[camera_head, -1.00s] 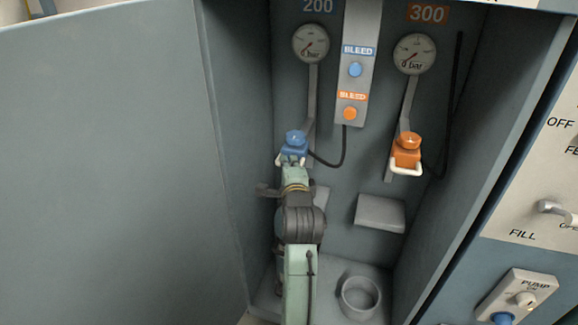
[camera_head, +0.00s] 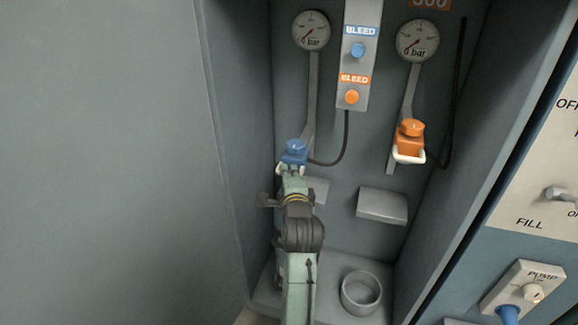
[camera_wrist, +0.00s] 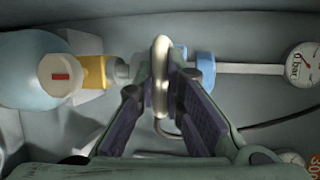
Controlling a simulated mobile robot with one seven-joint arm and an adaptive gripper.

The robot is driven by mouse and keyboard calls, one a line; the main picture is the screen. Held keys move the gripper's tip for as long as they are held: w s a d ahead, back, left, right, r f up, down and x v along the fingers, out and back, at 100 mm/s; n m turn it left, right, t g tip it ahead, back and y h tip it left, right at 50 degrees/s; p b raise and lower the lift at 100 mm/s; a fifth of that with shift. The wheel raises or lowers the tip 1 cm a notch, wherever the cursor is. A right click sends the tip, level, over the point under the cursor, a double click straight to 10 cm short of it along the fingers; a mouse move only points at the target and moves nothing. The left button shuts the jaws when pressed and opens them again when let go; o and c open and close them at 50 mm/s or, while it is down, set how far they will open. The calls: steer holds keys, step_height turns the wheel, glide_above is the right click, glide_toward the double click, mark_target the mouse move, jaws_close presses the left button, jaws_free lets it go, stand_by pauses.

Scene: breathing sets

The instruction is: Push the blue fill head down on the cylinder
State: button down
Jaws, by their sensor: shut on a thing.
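The blue fill head (camera_head: 293,153) hangs on its grey pipe under the left gauge. In the wrist view it (camera_wrist: 205,70) is partly hidden behind my fingers. My gripper (camera_wrist: 161,80) is shut on the cream handle bar (camera_wrist: 161,60) of the fill head. In the head view my gripper (camera_head: 291,171) is just below the blue head. The cylinder (camera_wrist: 30,70) is pale blue, at the left of the wrist view, with a brass neck (camera_wrist: 94,72) and a white knob with a red mark. In the head view my arm hides it. Whether head and valve touch is unclear.
An orange fill head (camera_head: 410,140) hangs to the right, above a grey bracket (camera_head: 382,205). An empty ring holder (camera_head: 361,291) stands on the cabinet floor. Cabinet walls close in on both sides. A dark hose runs from the blue head to the bleed panel (camera_head: 357,60).

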steer(key=shift+f, duration=1.35)
steer(key=c, duration=1.9)
jaws_free()
steer(key=shift+c, duration=0.2)
steer(key=shift+s, duration=0.15)
steer(key=s+r, duration=0.1)
steer(key=s, duration=0.6)
steer(key=shift+d+r, duration=0.2)
steer(key=shift+d, duration=0.15)
steer(key=shift+s, duration=0.1)
